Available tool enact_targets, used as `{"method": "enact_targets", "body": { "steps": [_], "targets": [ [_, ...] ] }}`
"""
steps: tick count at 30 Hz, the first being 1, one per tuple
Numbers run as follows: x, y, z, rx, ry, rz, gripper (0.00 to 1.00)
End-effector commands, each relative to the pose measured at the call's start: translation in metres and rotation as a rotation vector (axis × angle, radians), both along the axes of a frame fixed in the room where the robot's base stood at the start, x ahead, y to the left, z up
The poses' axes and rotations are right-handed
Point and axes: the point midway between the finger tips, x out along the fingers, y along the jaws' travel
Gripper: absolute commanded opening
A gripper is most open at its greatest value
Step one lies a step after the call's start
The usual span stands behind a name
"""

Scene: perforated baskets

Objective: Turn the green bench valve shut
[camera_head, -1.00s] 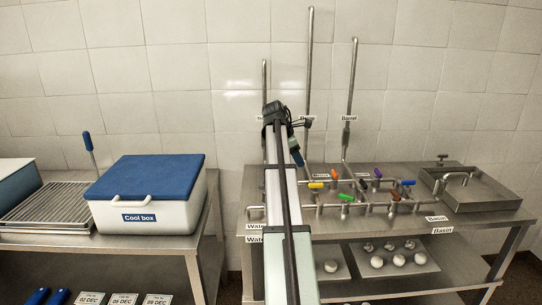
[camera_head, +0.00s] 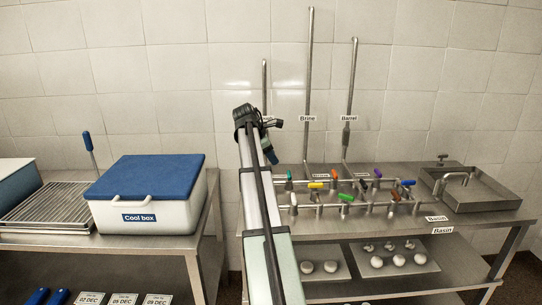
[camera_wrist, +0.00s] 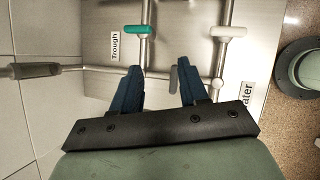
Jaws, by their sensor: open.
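A green valve handle (camera_head: 346,197) lies on the front pipe run of the steel bench (camera_head: 465,218), between the yellow and right orange handles. A separate teal handle (camera_head: 289,175) stands at the left end of the pipes; it also shows by the "Trough" label in the wrist view (camera_wrist: 128,30). My gripper (camera_head: 270,145) is above the bench's left end, apart from the green handle. In the wrist view its blue fingers (camera_wrist: 159,70) are spread and empty, with pipework below them. The green handle is not seen in the wrist view.
Yellow (camera_head: 315,186), purple (camera_head: 377,173), blue (camera_head: 407,183) and white (camera_head: 294,200) handles crowd the pipes. Upright pipes (camera_head: 309,80) rise behind. A basin (camera_head: 480,190) is at right; a cool box (camera_head: 150,195) stands on the left table.

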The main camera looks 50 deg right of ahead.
Motion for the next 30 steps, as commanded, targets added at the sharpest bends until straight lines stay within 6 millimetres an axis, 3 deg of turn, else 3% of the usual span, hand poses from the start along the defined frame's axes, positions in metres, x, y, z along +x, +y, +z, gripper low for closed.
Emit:
{"method": "enact_targets", "body": {
  "steps": [7,11,14,21,30],
  "targets": [
    [-0.005,-0.005,0.000,0.000,0.000,-0.008,0.44],
    [-0.028,-0.027,0.000,0.001,0.001,-0.048,0.44],
    [-0.060,-0.056,0.001,0.000,0.000,-0.101,0.44],
    [-0.157,-0.128,0.003,-0.002,-0.003,-0.251,0.44],
    [-0.282,-0.194,0.005,0.021,-0.036,-0.420,0.44]
  ]
}}
